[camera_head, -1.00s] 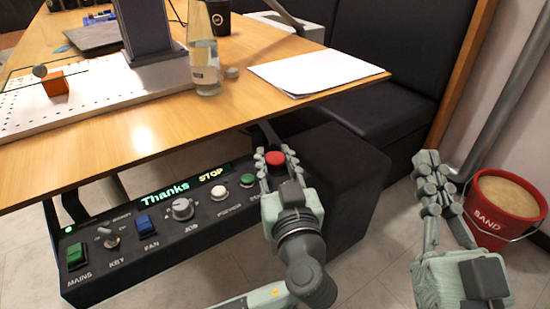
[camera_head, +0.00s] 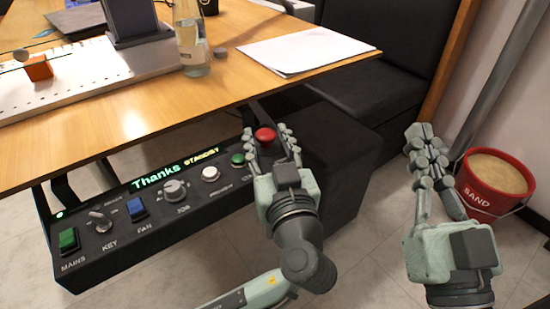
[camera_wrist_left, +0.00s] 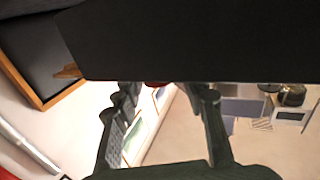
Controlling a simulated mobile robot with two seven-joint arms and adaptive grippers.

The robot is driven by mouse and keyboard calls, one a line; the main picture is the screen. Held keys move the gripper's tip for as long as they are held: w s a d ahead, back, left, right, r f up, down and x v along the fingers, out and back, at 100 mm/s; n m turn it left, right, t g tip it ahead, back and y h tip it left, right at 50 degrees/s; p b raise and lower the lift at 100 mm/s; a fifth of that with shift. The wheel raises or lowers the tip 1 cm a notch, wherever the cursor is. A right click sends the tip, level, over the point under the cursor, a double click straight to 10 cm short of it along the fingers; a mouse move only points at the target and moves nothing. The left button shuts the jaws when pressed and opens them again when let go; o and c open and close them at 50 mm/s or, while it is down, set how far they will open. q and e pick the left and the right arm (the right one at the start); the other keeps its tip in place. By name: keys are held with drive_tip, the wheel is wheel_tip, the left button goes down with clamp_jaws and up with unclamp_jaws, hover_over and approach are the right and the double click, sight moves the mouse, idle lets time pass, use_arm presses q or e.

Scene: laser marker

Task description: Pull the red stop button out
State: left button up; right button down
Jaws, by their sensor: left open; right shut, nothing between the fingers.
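The red stop button (camera_head: 265,135) stands at the right end of the dark control panel (camera_head: 160,222). My left gripper (camera_head: 266,147) is open, with one finger on each side of the button and visible gaps to it. In the left wrist view, a sliver of the red button (camera_wrist_left: 157,83) shows between the open fingers (camera_wrist_left: 165,95), under the dark panel. The panel's display (camera_head: 172,172) reads "Thanks" and "STANDBY". My right gripper (camera_head: 425,140) is shut and empty, away to the right of the panel.
A wooden table (camera_head: 130,125) lies behind the panel, with a bottle (camera_head: 192,55) and a stack of paper (camera_head: 300,52) on it. A black seat (camera_head: 350,115) is behind the button. A red sand bucket (camera_head: 490,190) stands at the right.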

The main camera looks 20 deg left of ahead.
use_arm(q)
drive_tip(key=v, duration=1)
drive_tip(key=shift+s, duration=0.2)
drive_tip(key=shift+d, duration=0.1)
